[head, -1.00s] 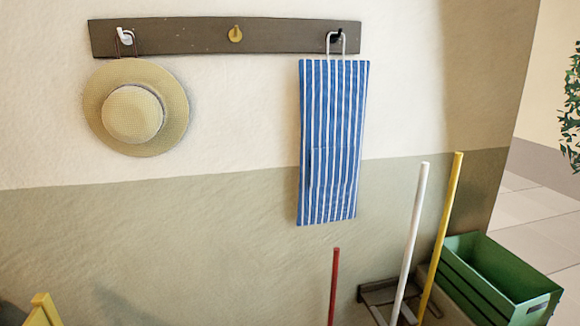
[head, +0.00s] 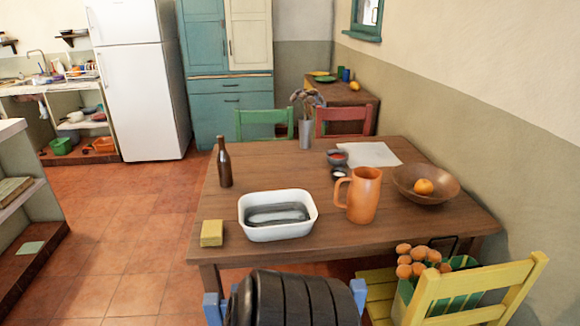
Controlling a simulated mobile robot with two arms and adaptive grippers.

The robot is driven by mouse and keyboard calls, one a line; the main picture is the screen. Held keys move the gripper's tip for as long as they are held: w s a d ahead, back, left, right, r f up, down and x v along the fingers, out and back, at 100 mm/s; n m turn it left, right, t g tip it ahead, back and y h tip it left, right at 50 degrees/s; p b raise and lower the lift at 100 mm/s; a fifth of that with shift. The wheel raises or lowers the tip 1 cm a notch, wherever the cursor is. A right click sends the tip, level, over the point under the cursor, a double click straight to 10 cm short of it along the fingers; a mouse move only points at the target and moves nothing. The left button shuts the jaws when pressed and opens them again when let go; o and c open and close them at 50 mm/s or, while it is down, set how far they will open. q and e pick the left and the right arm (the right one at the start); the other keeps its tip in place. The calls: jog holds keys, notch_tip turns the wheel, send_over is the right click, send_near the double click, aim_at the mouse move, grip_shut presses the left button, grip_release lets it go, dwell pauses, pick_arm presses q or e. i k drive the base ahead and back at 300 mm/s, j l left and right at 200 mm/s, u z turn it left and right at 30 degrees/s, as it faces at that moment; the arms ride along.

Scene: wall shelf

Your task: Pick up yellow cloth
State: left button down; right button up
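A small yellow folded block (head: 211,233), which looks like the yellow cloth, lies on the wooden table (head: 270,170) at its near left corner. It is just left of a white rectangular basin (head: 290,230), with a small gap between them. Nothing covers it in this view. Neither of my grippers is in view.
An orange pitcher (head: 364,195), brown bottle (head: 224,163) and wooden bowl (head: 408,190) stand on the table. A black ribbed object (head: 292,300) on blue posts and a yellow chair (head: 475,290) block the near side. Open floor (head: 120,240) lies left of the table.

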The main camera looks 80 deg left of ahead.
aim_at(211, 234)
jog(key=u, duration=3.3)
